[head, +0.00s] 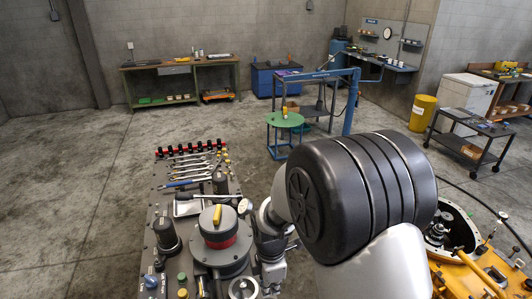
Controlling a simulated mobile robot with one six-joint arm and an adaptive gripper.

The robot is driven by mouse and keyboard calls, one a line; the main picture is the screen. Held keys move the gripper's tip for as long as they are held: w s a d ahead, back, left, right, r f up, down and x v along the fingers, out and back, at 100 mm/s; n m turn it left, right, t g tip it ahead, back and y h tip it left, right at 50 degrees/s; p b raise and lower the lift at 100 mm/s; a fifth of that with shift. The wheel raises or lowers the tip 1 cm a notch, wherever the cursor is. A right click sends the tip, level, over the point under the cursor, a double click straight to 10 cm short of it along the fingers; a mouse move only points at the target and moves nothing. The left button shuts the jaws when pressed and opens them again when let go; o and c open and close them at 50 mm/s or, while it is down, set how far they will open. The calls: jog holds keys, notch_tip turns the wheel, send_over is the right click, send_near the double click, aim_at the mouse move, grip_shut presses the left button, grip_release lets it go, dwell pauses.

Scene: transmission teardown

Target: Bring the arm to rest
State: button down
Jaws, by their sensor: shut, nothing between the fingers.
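My arm fills the centre and right of the head view, with a large black joint housing and light grey links. Its smaller grey wrist joints reach down beside the right edge of a grey workbench (150,215). I cannot make out my gripper's fingers; they are hidden or out of the picture. No held object shows.
The bench carries wrenches (190,165), a red-and-black cylinder (218,228) with a yellow top and a dark cylindrical part (167,235). A yellow machine (455,275) with an open housing stands at right. A green round table (285,119) stands beyond. Floor at left is clear.

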jog(key=s+d+r+m+t+b, duration=0.1)
jog(key=s+d+r+m+t, duration=0.1)
jog(key=s+d+r+m, duration=0.55)
jog(key=s+d+r+m+t+b, duration=0.15)
jog(key=s+r+m, duration=0.25)
jog(key=r+m, duration=0.5)
jog(key=s+d+r+m, duration=0.1)
jog(key=s+m, duration=0.1)
jog(key=s, duration=0.2)
jog(key=s+d+r+m+t, duration=0.1)
jog(key=s+d+r+m, duration=0.1)
jog(key=s, duration=0.2)
jog(key=shift+d+r+m+b, duration=0.3)
jog(key=shift+m+b, duration=0.05)
jog(key=shift+b, duration=0.05)
